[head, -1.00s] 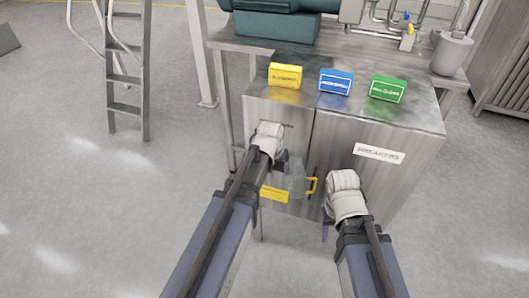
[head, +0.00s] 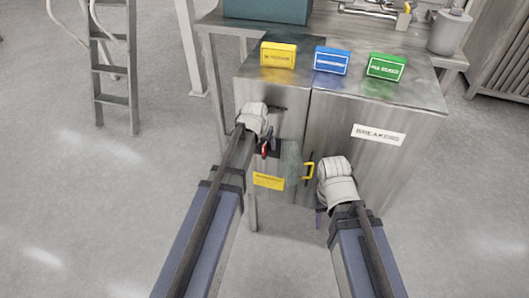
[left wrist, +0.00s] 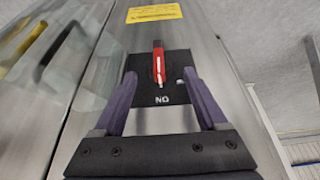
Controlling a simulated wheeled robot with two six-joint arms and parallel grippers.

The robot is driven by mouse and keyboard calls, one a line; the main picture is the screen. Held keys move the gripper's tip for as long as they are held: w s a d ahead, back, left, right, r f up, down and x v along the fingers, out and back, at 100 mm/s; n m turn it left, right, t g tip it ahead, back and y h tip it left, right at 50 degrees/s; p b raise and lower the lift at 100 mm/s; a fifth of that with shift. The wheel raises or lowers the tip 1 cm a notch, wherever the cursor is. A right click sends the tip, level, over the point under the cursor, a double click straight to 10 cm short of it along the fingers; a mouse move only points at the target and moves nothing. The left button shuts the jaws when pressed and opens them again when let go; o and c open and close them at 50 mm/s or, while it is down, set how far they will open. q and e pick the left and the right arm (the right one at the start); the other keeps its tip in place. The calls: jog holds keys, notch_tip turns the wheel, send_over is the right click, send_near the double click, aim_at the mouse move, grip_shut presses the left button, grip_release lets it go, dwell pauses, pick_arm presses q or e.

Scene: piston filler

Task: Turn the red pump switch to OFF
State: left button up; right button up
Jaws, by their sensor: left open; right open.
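The red pump switch (left wrist: 158,64) sits on a black plate (left wrist: 152,97) on the cabinet front. In the left wrist view the plate's lettering is upside down and reads ON, and the handle's white-marked end points toward it. In the head view only a bit of the red switch (head: 265,149) shows beside my left gripper (head: 268,138). My left gripper is open, its purple fingers (left wrist: 160,78) on either side of the plate, with the handle between and ahead of them, apparently untouched. My right gripper (head: 319,212) is open and empty, low before the right cabinet door, its fingers partly hidden.
A yellow label (head: 268,181) lies below the switch. A greenish transparent guard (head: 292,165) with a yellow handle (head: 308,171) stands out just right of it. Yellow (head: 278,55), blue (head: 331,60) and green (head: 386,67) boxes stand on the cabinet top.

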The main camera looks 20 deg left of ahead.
aim_at(264, 145)
pick_arm(q)
jog(key=b+x, duration=0.2)
jog(key=x, duration=0.1)
jog(key=shift+f, duration=0.1)
pick_arm(e)
notch_tip(264, 145, down, 3)
jog(key=shift+r, duration=0.1)
pick_arm(q)
jog(key=shift+c, duration=0.3)
grip_shut()
